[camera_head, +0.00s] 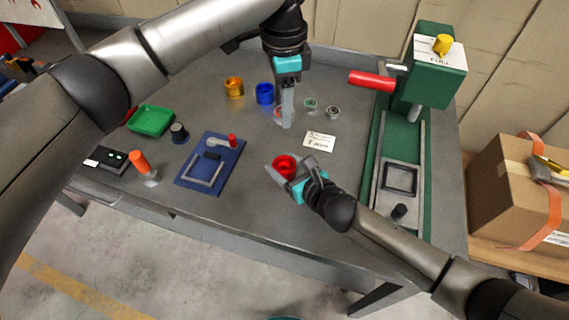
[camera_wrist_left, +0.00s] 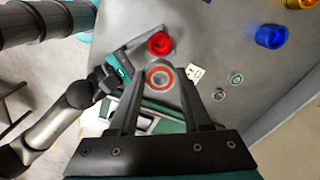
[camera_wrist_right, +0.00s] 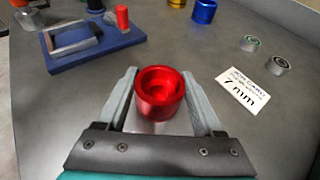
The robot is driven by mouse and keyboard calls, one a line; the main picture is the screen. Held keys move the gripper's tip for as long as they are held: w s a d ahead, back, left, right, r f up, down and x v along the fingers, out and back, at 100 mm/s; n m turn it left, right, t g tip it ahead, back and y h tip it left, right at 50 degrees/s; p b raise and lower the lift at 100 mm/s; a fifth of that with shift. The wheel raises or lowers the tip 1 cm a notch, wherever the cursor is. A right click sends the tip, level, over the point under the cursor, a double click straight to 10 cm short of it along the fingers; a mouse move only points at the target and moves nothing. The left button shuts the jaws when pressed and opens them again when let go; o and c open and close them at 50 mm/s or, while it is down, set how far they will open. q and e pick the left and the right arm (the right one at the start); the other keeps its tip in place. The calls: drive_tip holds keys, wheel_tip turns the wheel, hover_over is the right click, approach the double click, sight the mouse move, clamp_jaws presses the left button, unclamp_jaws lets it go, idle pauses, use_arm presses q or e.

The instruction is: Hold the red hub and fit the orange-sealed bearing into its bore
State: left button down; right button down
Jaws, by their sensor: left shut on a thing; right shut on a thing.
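The red hub (camera_head: 285,166) is held upright, bore facing up, in my right gripper (camera_head: 285,175). In the right wrist view the hub (camera_wrist_right: 158,92) sits between both fingers and its bore looks empty. My left gripper (camera_head: 284,122) points down, farther back, shut on the orange-sealed bearing (camera_head: 279,113). In the left wrist view the bearing (camera_wrist_left: 160,77) shows its orange ring between the fingertips. It is apart from the hub (camera_wrist_left: 160,43). Its height above the table is hard to tell.
A green-sealed bearing (camera_head: 310,104) and a dark-sealed one (camera_head: 333,112) stand behind the job card (camera_head: 319,142), marked 7 mm. Orange (camera_head: 234,87) and blue (camera_head: 265,93) hubs stand at the back. A green press (camera_head: 437,75) is right; a blue fixture (camera_head: 190,178) is left.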

idle(0.5)
use_arm(q)
drive_tip(key=m, duration=0.1)
hover_over(284, 166)
wheel_tip(284, 166, down, 12)
drive_tip(key=shift+f, duration=0.2)
drive_tip(key=shift+f, duration=0.15)
drive_tip(key=shift+f, duration=1.5)
drive_tip(key=shift+r, duration=0.3)
drive_tip(key=shift+c, duration=1.4)
unclamp_jaws()
wheel_tip(284, 166, up, 12)
drive_tip(key=shift+r, duration=0.1)
